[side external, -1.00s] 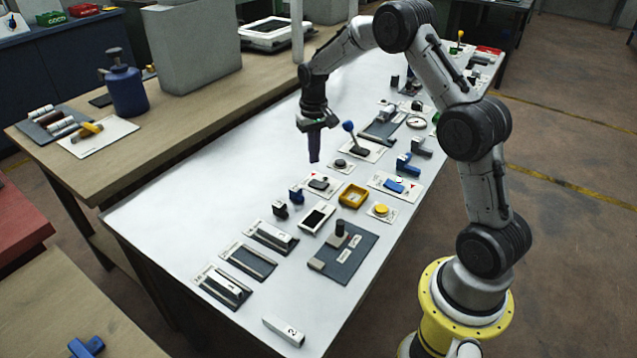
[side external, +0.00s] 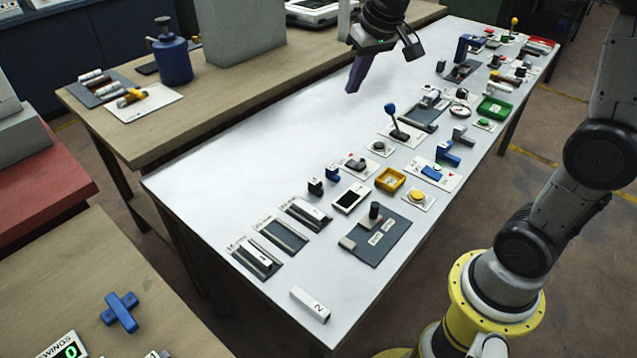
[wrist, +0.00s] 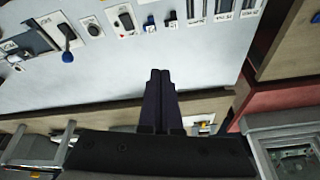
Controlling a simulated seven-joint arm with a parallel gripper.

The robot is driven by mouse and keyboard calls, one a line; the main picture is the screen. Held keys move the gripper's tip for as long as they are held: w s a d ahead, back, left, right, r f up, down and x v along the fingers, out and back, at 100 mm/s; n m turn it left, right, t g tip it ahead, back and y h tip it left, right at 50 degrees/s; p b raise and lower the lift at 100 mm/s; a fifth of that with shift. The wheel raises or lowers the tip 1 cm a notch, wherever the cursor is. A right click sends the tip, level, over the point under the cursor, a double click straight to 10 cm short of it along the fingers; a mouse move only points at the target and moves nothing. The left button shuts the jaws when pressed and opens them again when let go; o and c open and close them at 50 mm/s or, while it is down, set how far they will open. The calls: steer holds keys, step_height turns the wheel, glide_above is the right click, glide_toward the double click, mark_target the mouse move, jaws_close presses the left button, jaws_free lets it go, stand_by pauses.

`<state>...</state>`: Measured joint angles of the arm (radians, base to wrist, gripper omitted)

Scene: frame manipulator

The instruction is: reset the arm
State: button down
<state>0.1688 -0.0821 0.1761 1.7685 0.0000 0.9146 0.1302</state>
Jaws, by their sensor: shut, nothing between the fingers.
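My gripper (side external: 357,75) is at the top of the side external view, raised above the back edge of the white table (side external: 270,150). Its fingers are closed together with nothing between them. In the wrist view the dark fingers of my gripper (wrist: 160,78) lie side by side and point toward the table. It touches none of the objects on the table. Most of my forearm is out of the picture in the side external view.
A blue-knobbed lever (side external: 392,112), a yellow tray (side external: 390,180), a dark grey board (side external: 376,238) and a loose block numbered 2 (side external: 310,304) are on the table. A blue bottle (side external: 173,52) and grey block (side external: 240,35) stand on the wooden bench behind.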

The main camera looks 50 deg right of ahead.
steer(key=s+a+r+n+t, duration=0.1)
steer(key=s+a+r, duration=0.15)
steer(key=s, duration=0.45)
steer(key=s+a+r+n+t, duration=0.1)
steer(key=s+a, duration=0.2)
steer(key=s, duration=0.4)
steer(key=s+a+f+n, duration=0.1)
steer(key=s+f, duration=0.5)
steer(key=s, duration=0.2)
steer(key=shift+s+f+g+y, duration=0.3)
steer(key=shift+s+f+y, duration=0.05)
steer(key=shift+f+y, duration=0.05)
